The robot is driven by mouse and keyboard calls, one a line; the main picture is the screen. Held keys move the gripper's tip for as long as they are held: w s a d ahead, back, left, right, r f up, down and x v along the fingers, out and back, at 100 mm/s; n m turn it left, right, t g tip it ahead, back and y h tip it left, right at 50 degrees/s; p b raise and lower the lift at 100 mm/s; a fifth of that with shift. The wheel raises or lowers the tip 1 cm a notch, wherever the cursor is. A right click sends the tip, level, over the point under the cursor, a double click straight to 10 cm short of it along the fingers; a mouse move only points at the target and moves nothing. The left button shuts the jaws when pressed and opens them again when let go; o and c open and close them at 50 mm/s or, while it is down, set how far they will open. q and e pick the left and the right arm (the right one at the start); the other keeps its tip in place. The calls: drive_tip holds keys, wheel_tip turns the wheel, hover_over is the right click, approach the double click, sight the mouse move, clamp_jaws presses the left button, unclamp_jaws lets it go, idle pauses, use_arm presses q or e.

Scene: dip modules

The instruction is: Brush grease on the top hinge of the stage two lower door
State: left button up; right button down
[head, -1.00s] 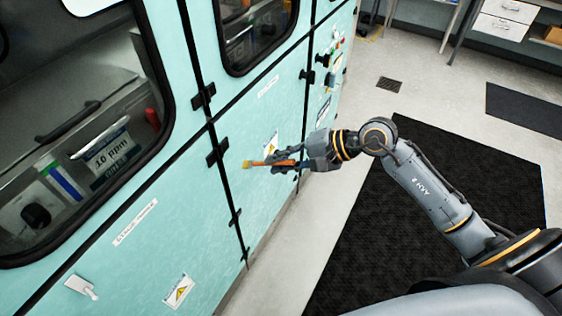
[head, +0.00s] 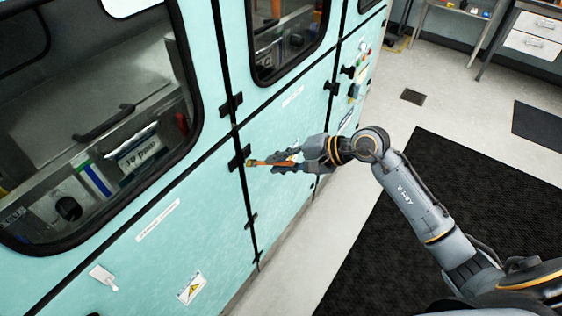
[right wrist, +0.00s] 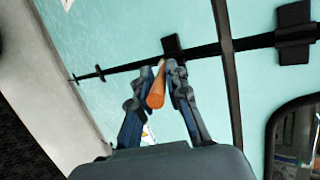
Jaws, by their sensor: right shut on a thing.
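A brush with an orange handle (head: 264,163) and a yellowish tip is held in my right gripper (head: 276,165). The handle also shows between the fingers in the right wrist view (right wrist: 155,92). The brush points left, and its tip is at the right edge of a black hinge (head: 238,158), the top one on the seam of the teal lower door (head: 275,205). That hinge shows just beyond the tip in the right wrist view (right wrist: 171,44). I cannot tell whether the bristles touch it. My left gripper is not in view.
Another black hinge (head: 232,103) sits above, beside the windowed upper door. Smaller hinges (head: 251,220) lie lower on the seam. Knobs and switches (head: 355,75) stick out at the cabinet's right end. A black mat (head: 440,210) lies on open floor.

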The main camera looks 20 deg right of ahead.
drive_tip(key=shift+w+a+b, duration=0.6)
drive_tip(key=shift+w+a, duration=0.05)
drive_tip(key=shift+w, duration=0.2)
idle(0.6)
